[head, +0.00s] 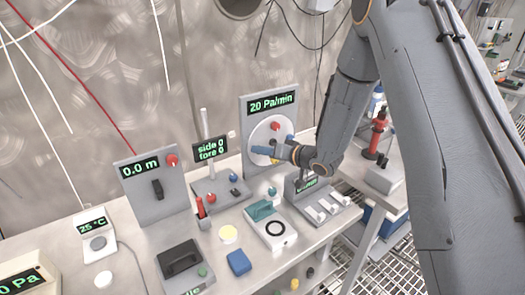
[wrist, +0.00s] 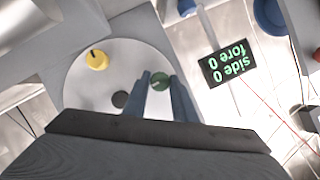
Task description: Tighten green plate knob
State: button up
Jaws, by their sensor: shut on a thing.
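The green plate knob (wrist: 160,82) sits on the round white plate (wrist: 85,80) and lies between my fingertips in the wrist view. My gripper (wrist: 161,84) is shut on it, one blue finger on each side. In the head view my gripper (head: 262,150) reaches from the right to the white plate (head: 262,131) on the upright grey panel (head: 245,107), and the green knob is hidden there. A yellow knob (wrist: 97,60) and a dark knob (wrist: 120,99) also sit on the plate. The panel's display (head: 270,103) reads 20 Pa/min.
A display reading "side 0 fore 0" (head: 211,147) stands left of the panel, near a lever post (head: 205,125). A red-topped device (head: 376,135) is to the right.

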jog(key=shift+m+y, duration=0.5)
jog(key=shift+m, duration=0.4)
jog(key=o, duration=1)
jog(key=shift+o, duration=0.2)
jog(key=shift+d, duration=0.1)
jog(key=b+v, duration=0.1)
jog(key=v, duration=0.6)
jog(key=shift+s+d+b, duration=0.2)
jog(key=shift+s+b, duration=0.05)
jog(key=shift+b, duration=0.1)
